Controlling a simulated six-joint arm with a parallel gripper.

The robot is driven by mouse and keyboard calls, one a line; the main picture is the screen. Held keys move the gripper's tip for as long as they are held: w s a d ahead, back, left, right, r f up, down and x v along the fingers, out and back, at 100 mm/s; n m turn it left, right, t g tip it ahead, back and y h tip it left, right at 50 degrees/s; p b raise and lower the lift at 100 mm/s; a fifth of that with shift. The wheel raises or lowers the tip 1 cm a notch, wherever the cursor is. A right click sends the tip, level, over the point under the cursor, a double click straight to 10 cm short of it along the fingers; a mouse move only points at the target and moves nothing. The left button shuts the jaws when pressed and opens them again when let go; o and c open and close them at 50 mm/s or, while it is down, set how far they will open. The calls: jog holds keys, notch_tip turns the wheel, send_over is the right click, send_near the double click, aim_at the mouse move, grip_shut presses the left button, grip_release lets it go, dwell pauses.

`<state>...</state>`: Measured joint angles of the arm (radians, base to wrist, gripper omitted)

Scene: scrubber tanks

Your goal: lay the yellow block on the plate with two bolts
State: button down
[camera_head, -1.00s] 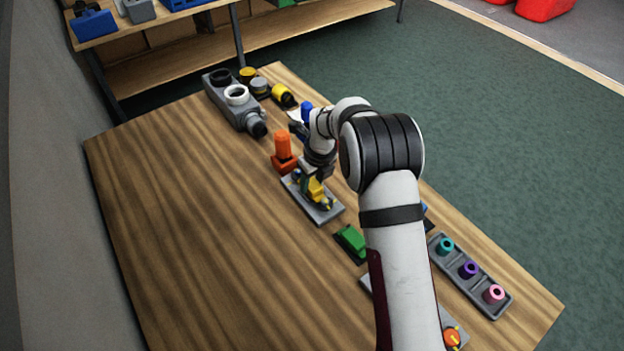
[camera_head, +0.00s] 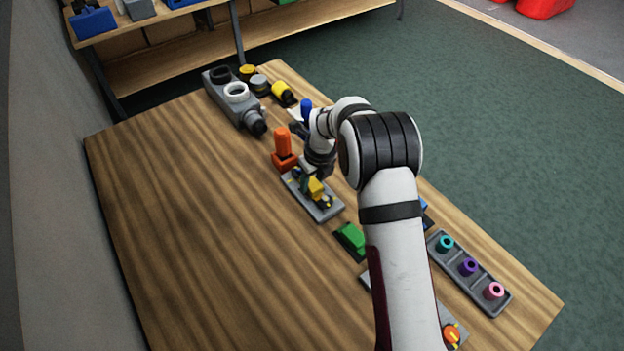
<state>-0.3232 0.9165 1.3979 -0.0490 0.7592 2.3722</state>
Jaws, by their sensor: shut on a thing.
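The yellow block (camera_head: 315,186) is at my gripper (camera_head: 308,183), over the grey plate (camera_head: 327,213). My gripper points down and is shut on the block. Small dark and yellow parts, likely the bolts, show on the plate at either side of the block. The arm's wrist hides part of the gripper and the plate's far side. I cannot tell whether the block touches the plate.
An orange post on a base (camera_head: 283,147) stands just behind the plate. A green block (camera_head: 351,238) lies in front. A grey tray (camera_head: 487,287) holds coloured rings at the right. A grey housing (camera_head: 228,100) stands at the back. The table's left is clear.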

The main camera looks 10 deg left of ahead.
grip_release()
dwell(0.5)
dwell(0.3)
jog(key=shift+r, duration=3.5)
